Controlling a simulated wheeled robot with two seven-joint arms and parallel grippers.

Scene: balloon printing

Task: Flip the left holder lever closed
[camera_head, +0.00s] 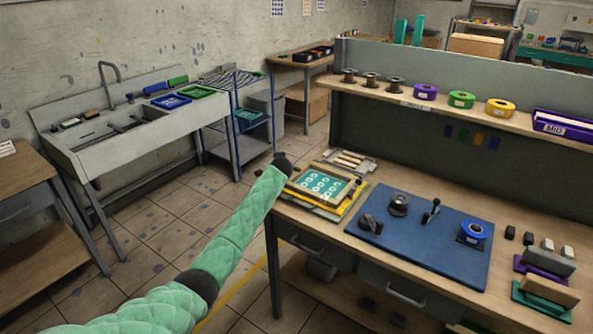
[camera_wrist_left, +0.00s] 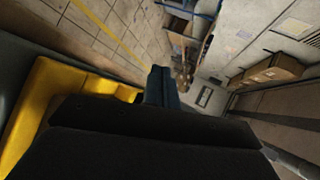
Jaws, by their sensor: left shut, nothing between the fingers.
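A printing frame with a teal sheet of pale rings (camera_head: 322,185) lies on a yellow base (camera_head: 352,205) at the table's left end. My left gripper (camera_head: 283,161) is at the left edge of this frame, with its arm coming up from the lower left. Its fingers are shut and empty, and they also show in the left wrist view (camera_wrist_left: 161,84). A yellow part (camera_wrist_left: 50,100) is close beside it there. I cannot pick out a left holder lever; that side of the frame is partly hidden by my gripper. My right gripper is not in view.
A blue board (camera_head: 425,255) on the table carries a small upright black lever (camera_head: 432,210), a dark spool (camera_head: 399,204) and a blue tape roll (camera_head: 474,232). A small tray (camera_head: 350,160) lies behind the frame. Open floor is left of the table.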

